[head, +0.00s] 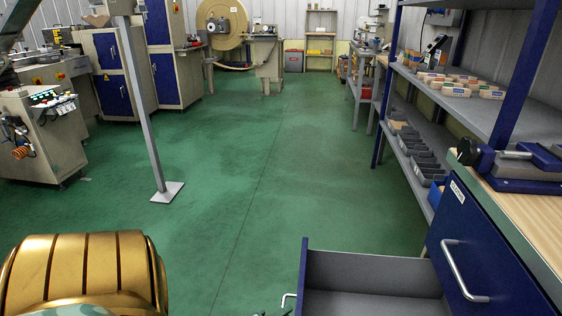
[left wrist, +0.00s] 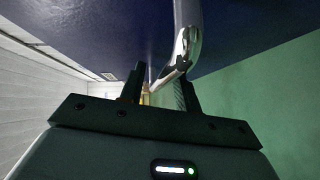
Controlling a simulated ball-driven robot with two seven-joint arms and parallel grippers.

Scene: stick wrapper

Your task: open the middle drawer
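A blue drawer (head: 370,304) with a grey inside stands pulled out at the bottom of the head view, below a closed blue drawer front (head: 470,245) with a metal bar handle (head: 462,272). Part of the open drawer's handle (head: 288,298) shows at its left. In the left wrist view a shiny metal handle (left wrist: 187,38) comes down from a dark blue front (left wrist: 100,25). My left gripper (left wrist: 160,82) has its fingers apart, with the handle's lower end close to the right finger; contact is unclear. My right gripper is not in view.
A workbench top with a blue vise (head: 520,165) lies above the drawers. Shelves with small boxes (head: 460,85) run along the right. A grey post with a foot plate (head: 167,192) stands left of centre. The green floor (head: 245,190) between is clear.

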